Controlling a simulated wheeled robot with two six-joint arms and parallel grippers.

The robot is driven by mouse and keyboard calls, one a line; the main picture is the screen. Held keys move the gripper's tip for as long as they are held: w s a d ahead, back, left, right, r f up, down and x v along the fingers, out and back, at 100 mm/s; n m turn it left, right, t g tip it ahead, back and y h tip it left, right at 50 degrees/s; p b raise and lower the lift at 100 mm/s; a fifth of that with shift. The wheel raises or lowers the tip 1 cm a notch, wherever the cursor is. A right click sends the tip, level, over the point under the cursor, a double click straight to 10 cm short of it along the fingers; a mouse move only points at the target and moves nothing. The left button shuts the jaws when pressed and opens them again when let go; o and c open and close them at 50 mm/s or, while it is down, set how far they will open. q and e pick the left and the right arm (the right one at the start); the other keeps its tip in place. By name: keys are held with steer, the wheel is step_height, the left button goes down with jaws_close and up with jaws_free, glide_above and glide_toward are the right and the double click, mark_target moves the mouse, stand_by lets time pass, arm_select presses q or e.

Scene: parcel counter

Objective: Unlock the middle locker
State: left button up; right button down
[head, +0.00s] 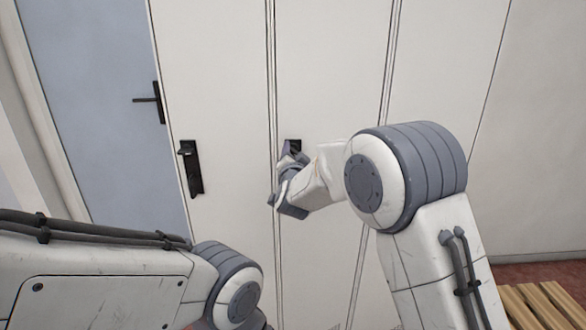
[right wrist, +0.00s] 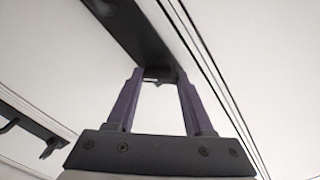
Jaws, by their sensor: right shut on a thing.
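The middle locker (head: 330,75) is a tall white door. Its black lock plate (head: 293,145) shows only at the top in the head view, and my right gripper hides the rest. In the right wrist view the plate (right wrist: 128,28) runs diagonally at the top. My right gripper (head: 284,172) is at the lower part of this plate. In the right wrist view its two purple-grey fingers (right wrist: 157,82) close on a small dark handle (right wrist: 156,74) at the plate's lower end. The handle's turn angle is hard to tell. My left gripper is out of view below my left arm.
The left locker (head: 210,70) has a black handle plate (head: 193,170). A blue-grey door (head: 90,70) with a black lever (head: 155,101) stands further left. Another white locker door (head: 440,60) is to the right. A wooden slatted thing (head: 545,305) lies low at the right.

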steer(key=m+b, duration=0.4)
steer(key=b, duration=0.1)
steer(key=m+b, duration=0.2)
steer(key=b, duration=0.1)
steer(key=shift+f, duration=0.35)
steer(key=shift+d+r+m+b, duration=0.1)
steer(key=shift+r+m+b, duration=0.05)
steer(key=shift+m+b, duration=1.5)
steer(key=shift+m, duration=0.25)
steer(key=shift+c, duration=1.4)
jaws_free()
steer(key=s, duration=1)
steer(key=shift+s, duration=0.25)
